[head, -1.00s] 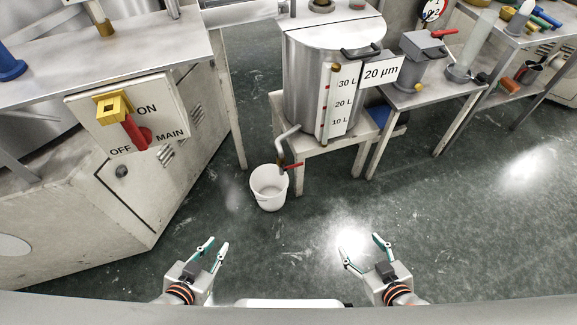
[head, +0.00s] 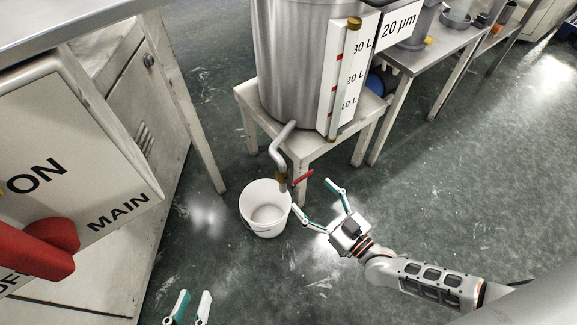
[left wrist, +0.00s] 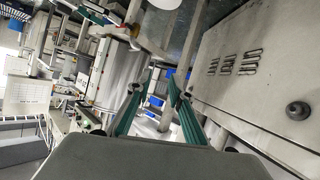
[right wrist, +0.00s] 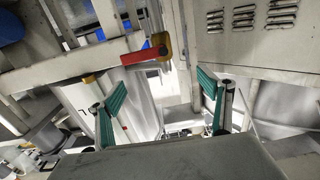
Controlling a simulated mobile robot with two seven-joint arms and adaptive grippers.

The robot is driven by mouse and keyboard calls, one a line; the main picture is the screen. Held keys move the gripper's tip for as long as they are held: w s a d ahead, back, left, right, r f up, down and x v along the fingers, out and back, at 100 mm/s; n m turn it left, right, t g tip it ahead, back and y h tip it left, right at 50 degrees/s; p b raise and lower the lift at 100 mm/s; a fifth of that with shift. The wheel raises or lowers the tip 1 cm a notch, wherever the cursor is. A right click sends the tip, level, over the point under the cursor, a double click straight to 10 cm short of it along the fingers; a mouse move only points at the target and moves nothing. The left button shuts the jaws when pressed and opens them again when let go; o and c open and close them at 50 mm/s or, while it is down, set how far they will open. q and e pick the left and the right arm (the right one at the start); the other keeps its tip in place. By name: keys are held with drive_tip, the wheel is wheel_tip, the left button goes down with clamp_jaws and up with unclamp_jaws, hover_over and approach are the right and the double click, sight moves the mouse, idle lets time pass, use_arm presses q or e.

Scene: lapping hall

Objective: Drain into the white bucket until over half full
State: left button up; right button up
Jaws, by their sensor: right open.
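The white bucket (head: 264,222) stands upright on the floor, its inside pale with no clear liquid level. The steel tank's (head: 290,60) bent drain pipe (head: 279,150) ends in a brass valve (head: 283,181) above the bucket's right rim. The valve's red lever (head: 303,177) sticks out to the right; it also shows in the right wrist view (right wrist: 145,57). No stream is visible. My right gripper (head: 311,194) is open and empty, just below and right of the lever, apart from it. My left gripper (head: 194,294) is open and empty at the bottom edge.
The tank stands on a white stand (head: 312,150), with a level gauge (head: 345,80) marked 10, 20 and 30 L. A main switch box (head: 110,190) with a red handle (head: 50,248) is close on the left. A side table (head: 440,52) is at upper right. The floor right of the bucket is clear.

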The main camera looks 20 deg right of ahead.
sight(303, 178)
drive_tip(key=shift+h, duration=0.3)
drive_tip(key=w+f, duration=0.1)
drive_tip(key=w, duration=0.1)
drive_tip(key=w+f+b, duration=0.1)
drive_tip(key=w, duration=0.1)
drive_tip(key=w+f+b, duration=0.1)
drive_tip(key=w, duration=0.2)
drive_tip(key=shift+w, duration=0.1)
use_arm(q)
drive_tip(key=shift+d+f+n+h, duration=0.15)
drive_tip(key=shift+d+f+n, duration=0.05)
drive_tip(key=shift+d+n, duration=0.35)
drive_tip(key=shift+d+f+n+h, duration=0.15)
drive_tip(key=shift+d+n, duration=0.3)
drive_tip(key=shift+d, duration=0.05)
use_arm(e)
drive_tip(key=shift+x, duration=0.8)
drive_tip(key=shift+r, duration=0.15)
